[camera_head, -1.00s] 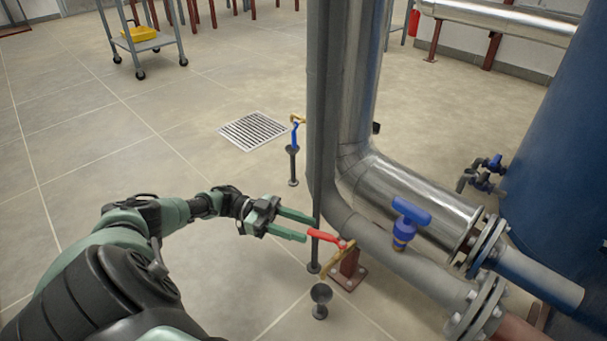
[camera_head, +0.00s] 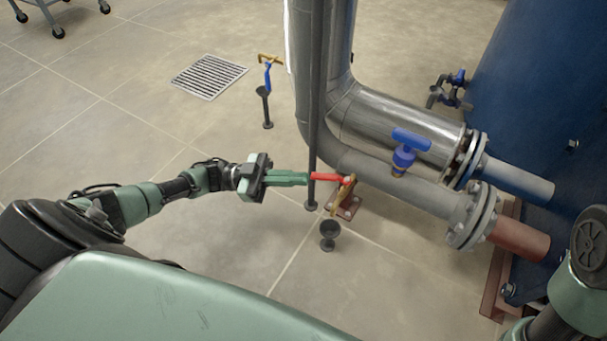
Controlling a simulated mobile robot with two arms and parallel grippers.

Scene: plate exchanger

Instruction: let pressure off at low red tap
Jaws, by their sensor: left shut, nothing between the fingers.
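The low red tap has a red lever handle (camera_head: 328,177) and a brass body (camera_head: 343,194), beside the bend of the lower grey pipe. The lever points left from the body, roughly level in the picture. My left gripper (camera_head: 306,178) comes in from the left. Its green fingers are shut together with nothing between them. The fingertips are at the lever's free end; I cannot tell whether they touch it. A dark funnel drain (camera_head: 330,230) stands on the floor below the tap. My right gripper is not in view.
A thin dark vertical pipe (camera_head: 313,120) stands right by the fingertips. A blue-handled valve (camera_head: 408,145) sits on the grey pipe (camera_head: 400,180). A blue tap (camera_head: 267,74) is behind, near a floor grate (camera_head: 208,76). A blue tank (camera_head: 530,90) stands right.

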